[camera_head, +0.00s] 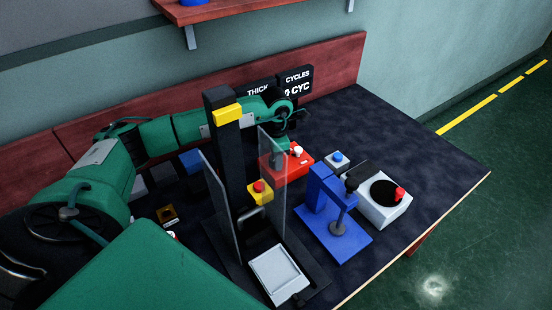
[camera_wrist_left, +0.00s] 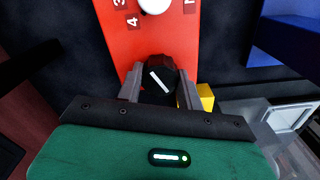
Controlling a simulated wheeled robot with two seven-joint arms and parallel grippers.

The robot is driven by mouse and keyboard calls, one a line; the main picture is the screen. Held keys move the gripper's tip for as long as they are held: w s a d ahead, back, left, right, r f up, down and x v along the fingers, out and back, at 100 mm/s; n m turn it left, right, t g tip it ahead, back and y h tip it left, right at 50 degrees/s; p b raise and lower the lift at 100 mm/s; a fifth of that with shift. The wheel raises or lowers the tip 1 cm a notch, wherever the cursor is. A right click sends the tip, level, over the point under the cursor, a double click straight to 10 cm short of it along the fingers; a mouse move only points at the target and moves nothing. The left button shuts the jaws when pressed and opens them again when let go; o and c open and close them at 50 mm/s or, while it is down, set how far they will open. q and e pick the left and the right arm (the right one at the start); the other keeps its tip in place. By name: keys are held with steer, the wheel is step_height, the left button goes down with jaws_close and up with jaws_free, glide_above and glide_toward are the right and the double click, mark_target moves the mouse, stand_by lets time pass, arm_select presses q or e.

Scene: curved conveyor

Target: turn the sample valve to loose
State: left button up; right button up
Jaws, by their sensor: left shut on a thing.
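A red box (camera_head: 273,166) stands near the middle of the table; in the left wrist view the red box (camera_wrist_left: 150,38) shows a white round knob (camera_wrist_left: 154,5) and printed digits. A black knob (camera_wrist_left: 156,78) with a slanted white line sits on its face. My left gripper (camera_wrist_left: 160,88) is shut on this black knob, one grey finger on each side. In the head view my green left arm reaches over from the left, and its fingers are mostly hidden behind a clear panel. No label names the valve. My right gripper is not in view.
A black post (camera_head: 224,140) with clear upright panels (camera_head: 272,180) stands just in front of the red box. A blue stand (camera_head: 318,190) and a white device (camera_head: 384,210) with a black disc stand to the right. The far right tabletop (camera_head: 425,155) is clear.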

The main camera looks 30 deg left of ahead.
arm_select(q)
steer(key=shift+n, duration=0.9)
steer(key=n, duration=0.3)
steer(key=shift+n, duration=0.4)
steer(key=n, duration=0.4)
steer(key=shift+n, duration=0.4)
steer(key=shift+a+r+n, duration=0.1)
steer(key=shift+n, duration=0.8)
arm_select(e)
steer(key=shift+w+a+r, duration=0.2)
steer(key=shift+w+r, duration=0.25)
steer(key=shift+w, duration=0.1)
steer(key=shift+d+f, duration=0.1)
arm_select(q)
steer(key=o, duration=0.8)
steer(key=shift+o, duration=1)
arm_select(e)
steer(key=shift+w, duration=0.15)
